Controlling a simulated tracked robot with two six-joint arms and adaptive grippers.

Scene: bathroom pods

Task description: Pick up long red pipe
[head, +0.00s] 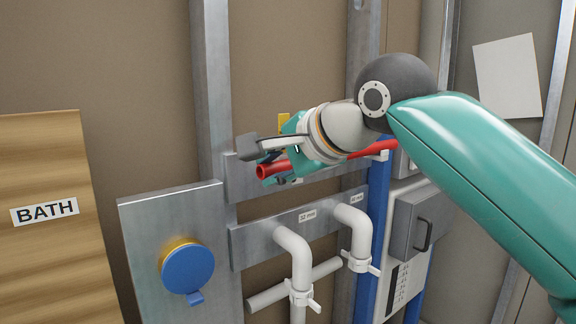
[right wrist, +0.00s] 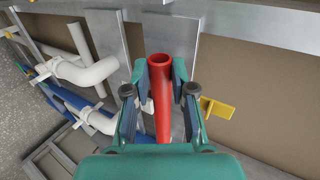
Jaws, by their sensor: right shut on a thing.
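The long red pipe (head: 376,149) runs roughly level in front of the metal wall frame in the head view. Its open end shows at the left, beside my right gripper (head: 268,161). In the right wrist view the pipe (right wrist: 161,95) lies between the two fingers of my right gripper (right wrist: 160,88), which is shut on it. Its open mouth points away from the palm. The middle of the pipe is hidden behind my right wrist in the head view. My left gripper is in neither view.
White pipes (head: 300,262) with valves stand below the pipe. A metal plate with a blue round cap (head: 187,269) is at the lower left. A yellow bracket (right wrist: 217,107) is close to the gripper. A wooden BATH panel (head: 45,250), a blue post (head: 378,215) and a grey box (head: 418,222) also show.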

